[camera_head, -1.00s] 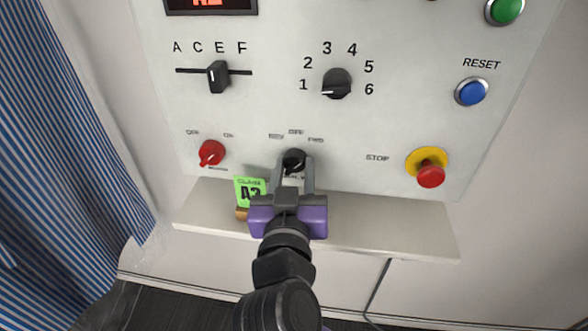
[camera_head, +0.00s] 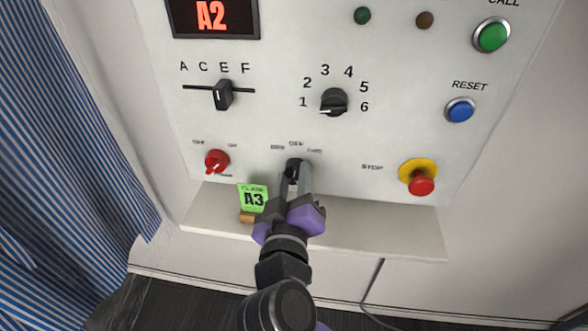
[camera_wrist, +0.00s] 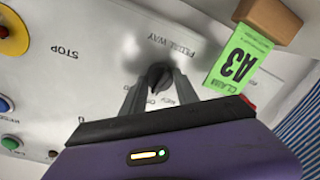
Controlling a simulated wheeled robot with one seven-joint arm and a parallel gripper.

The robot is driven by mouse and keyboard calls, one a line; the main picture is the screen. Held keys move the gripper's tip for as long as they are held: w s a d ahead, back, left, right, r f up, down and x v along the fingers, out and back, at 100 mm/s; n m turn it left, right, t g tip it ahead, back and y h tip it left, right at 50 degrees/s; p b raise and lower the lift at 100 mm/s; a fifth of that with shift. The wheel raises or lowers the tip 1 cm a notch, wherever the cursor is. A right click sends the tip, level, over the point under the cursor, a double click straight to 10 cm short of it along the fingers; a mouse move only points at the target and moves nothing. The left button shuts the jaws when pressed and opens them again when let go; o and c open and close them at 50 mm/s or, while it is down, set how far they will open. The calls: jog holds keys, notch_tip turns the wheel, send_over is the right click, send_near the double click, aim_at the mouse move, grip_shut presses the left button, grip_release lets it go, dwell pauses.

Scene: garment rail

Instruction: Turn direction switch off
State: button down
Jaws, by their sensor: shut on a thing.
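The direction switch (camera_head: 294,170) is a black rotary knob low on the white panel, with REV, OFF and FWD printed around its top. My gripper (camera_head: 296,183) is at the knob, and its two fingers are shut on it from both sides. In the wrist view the knob (camera_wrist: 158,77) sits between the grey fingertips. The fingers partly cover the knob, so I cannot tell exactly which label its pointer faces. The gripper's purple body looks rolled in the head view.
A green A3 tag (camera_head: 253,198) on a wooden block stands on the shelf (camera_head: 370,238) below. A red knob (camera_head: 216,161) is left of the switch and the STOP button (camera_head: 420,180) right. A rotary dial (camera_head: 334,101) and slider (camera_head: 222,95) are above. A striped curtain (camera_head: 70,130) hangs at left.

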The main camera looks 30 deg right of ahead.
jog(key=shift+n+p, duration=0.6)
jog(key=shift+n, duration=0.2)
jog(key=c, duration=0.9)
grip_release()
jog(key=shift+s+a, duration=0.1)
jog(key=b+v, duration=0.1)
jog(key=v, duration=0.6)
jog(key=shift+s+a+r, duration=0.1)
jog(key=shift+s+a, duration=0.1)
jog(key=shift+s, duration=0.05)
